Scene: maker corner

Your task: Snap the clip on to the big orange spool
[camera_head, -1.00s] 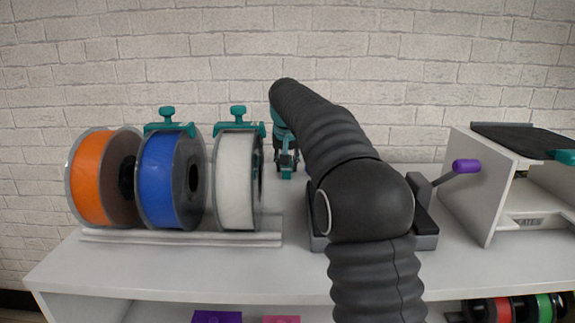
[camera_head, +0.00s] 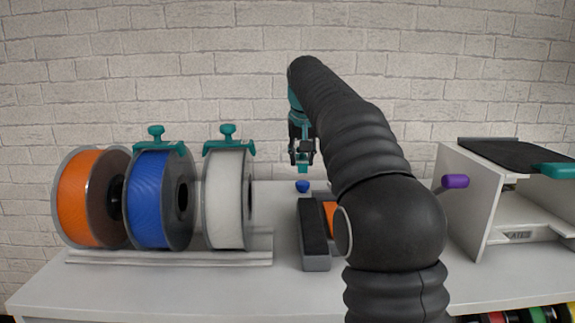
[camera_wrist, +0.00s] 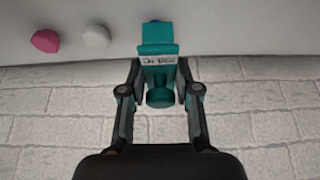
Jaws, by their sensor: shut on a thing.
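The big orange spool (camera_head: 88,198) stands upright at the left end of a row of spools in the head view. No clip shows on its top rim. My gripper (camera_head: 302,150) is above the back of the table, right of the white spool and well apart from the orange one. It is shut on a teal clip (camera_head: 304,167), held in the air. In the wrist view my gripper (camera_wrist: 158,97) has the clip (camera_wrist: 158,50) between its fingers, with the round knob toward the palm and a small printed label on the body.
A blue spool (camera_head: 160,205) and a white spool (camera_head: 225,202) stand beside the orange one, each with a teal clip on top, on a pale rail (camera_head: 170,257). A small blue object (camera_head: 302,186) lies beneath my gripper. A grey-and-black device (camera_head: 315,235) and a white rack (camera_head: 475,205) are to the right.

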